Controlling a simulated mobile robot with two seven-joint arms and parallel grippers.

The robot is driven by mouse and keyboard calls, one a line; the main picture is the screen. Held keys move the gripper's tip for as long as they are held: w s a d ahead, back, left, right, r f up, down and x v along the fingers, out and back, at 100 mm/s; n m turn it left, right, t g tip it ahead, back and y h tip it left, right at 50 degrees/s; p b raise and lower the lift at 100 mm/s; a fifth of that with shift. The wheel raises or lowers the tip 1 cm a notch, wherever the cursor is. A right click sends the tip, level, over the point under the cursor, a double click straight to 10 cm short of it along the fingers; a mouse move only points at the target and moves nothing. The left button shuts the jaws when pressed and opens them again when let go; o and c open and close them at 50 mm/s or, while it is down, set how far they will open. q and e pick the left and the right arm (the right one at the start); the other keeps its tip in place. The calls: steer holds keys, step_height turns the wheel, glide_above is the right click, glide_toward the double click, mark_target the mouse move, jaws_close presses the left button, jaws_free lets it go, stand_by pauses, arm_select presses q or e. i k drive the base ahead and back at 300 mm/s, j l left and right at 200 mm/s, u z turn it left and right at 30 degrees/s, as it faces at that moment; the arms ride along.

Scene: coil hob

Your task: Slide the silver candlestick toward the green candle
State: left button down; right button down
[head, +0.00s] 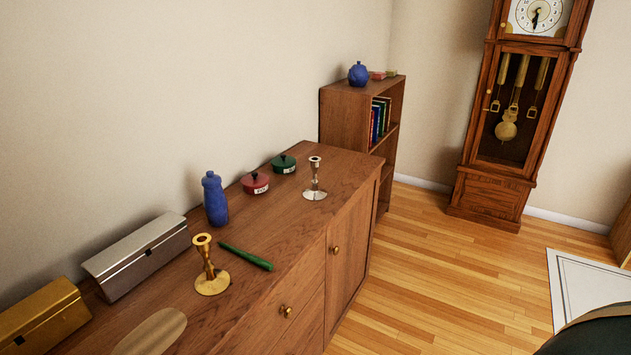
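The silver candlestick (314,180) stands upright on the wooden cabinet top (290,215), toward its far right end. The green candle (246,257) lies flat nearer the camera, to the lower left of the silver candlestick and apart from it. A gold candlestick (209,268) stands upright just left of the candle. Neither candlestick has a candle in it. Neither of my grippers is in the view.
Behind are a blue bottle (214,199), a red lidded pot (255,183) and a green one (284,164). Silver (138,256) and gold (42,317) boxes and a wooden board (157,332) lie left. The top between silver candlestick and candle is clear.

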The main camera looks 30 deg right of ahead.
mark_target(314, 193)
steer(key=l+z, duration=0.1)
steer(key=z, duration=0.35)
steer(key=i+l+z, duration=0.1)
steer(key=z, duration=0.35)
steer(key=i+z, duration=0.1)
steer(key=z, duration=0.35)
steer(key=i+z, duration=0.15)
steer(key=z, duration=0.3)
steer(key=i, duration=3.2)
steer(key=i+l+u, duration=0.1)
steer(key=i+u, duration=0.35)
steer(key=i+l+u, duration=0.3)
steer(key=i+u, duration=0.15)
steer(key=u, duration=3.5)
